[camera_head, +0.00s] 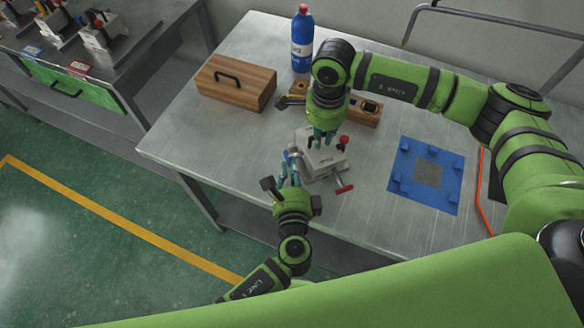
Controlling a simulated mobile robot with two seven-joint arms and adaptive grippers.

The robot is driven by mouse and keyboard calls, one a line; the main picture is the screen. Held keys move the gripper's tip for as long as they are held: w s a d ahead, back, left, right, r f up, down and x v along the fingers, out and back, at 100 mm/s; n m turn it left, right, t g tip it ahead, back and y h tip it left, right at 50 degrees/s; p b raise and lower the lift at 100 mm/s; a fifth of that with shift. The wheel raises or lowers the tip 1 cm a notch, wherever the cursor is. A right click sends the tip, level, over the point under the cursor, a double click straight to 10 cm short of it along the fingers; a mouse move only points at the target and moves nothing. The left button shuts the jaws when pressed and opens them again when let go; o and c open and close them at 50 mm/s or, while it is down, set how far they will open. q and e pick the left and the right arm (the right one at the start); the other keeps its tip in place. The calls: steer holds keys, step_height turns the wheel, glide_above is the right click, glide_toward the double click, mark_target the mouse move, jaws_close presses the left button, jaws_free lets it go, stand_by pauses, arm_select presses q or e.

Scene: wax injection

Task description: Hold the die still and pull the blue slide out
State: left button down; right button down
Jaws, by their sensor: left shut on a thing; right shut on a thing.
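The die (325,163) is a light grey metal block on the bench, with a red knob at its upper right and a red-ended handle at its lower right. My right gripper (320,142) comes down from above and is shut on the top of the die. The blue slide (288,155) shows only as a small bluish part at the die's left side. My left gripper (287,176) reaches up from below and is shut on the slide; its fingers hide most of it. How far the slide sits out of the die cannot be told.
A wooden box with a black handle (237,84) and a blue bottle with a red cap (302,40) stand behind. A wooden holder (365,110) is behind the die. A blue mat (407,190) lies to the right. The steel bench (200,140) is clear at left.

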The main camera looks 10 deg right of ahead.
arm_select(q)
steer(key=shift+s+a, duration=0.25)
steer(key=shift+a, duration=0.85)
steer(key=c, duration=1.3)
jaws_free()
steer(key=shift+s, duration=0.1)
arm_select(e)
steer(key=shift+w, duration=0.1)
arm_select(q)
steer(key=v, duration=1.2)
steer(key=shift+a+r, duration=0.1)
arm_select(e)
steer(key=c, duration=1.2)
jaws_free()
steer(key=shift+o, duration=0.2)
